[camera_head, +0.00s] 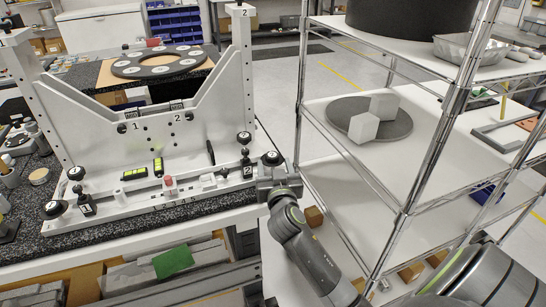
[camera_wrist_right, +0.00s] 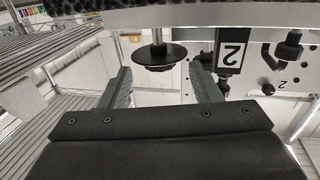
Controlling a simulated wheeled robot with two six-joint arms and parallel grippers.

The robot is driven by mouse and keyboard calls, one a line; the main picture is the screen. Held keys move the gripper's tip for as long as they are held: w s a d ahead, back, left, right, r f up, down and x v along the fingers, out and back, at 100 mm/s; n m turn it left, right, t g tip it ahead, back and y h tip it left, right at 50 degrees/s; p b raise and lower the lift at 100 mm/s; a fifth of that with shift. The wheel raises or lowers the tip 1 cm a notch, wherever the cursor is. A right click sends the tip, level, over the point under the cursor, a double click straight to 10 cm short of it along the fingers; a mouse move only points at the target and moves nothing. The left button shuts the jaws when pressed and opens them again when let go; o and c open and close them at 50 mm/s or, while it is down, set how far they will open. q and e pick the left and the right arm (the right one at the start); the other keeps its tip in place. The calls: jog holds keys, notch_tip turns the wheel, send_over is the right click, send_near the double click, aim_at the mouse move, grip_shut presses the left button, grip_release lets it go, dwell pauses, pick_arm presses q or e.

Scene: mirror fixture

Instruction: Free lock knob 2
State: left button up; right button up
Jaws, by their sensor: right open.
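The grey mirror fixture (camera_head: 150,120) stands on the speckled bench. Lock knob 2 (camera_head: 272,158) is a round black knob with a white-marked top at the right end of the fixture's base. It also shows in the right wrist view (camera_wrist_right: 157,55), inverted, as a black disc on a metal stem. My right gripper (camera_head: 275,181) is open beside this knob. In the right wrist view its two fingers (camera_wrist_right: 160,78) stand either side of the disc, with visible gaps. Whether the disc is fully between the tips is unclear. My left gripper is not in view.
A black block marked 2 (camera_head: 247,170) with its own knob (camera_head: 244,138) stands just left. Matching knobs sit at the fixture's left end (camera_head: 56,208). A wire shelf rack (camera_head: 420,170) with a grey disc (camera_head: 385,130) and white blocks stands close right.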

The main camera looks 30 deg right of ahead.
aim_at(273, 160)
jog(key=shift+x, duration=1.65)
jog(key=shift+c, duration=0.5)
jog(key=c, duration=0.9)
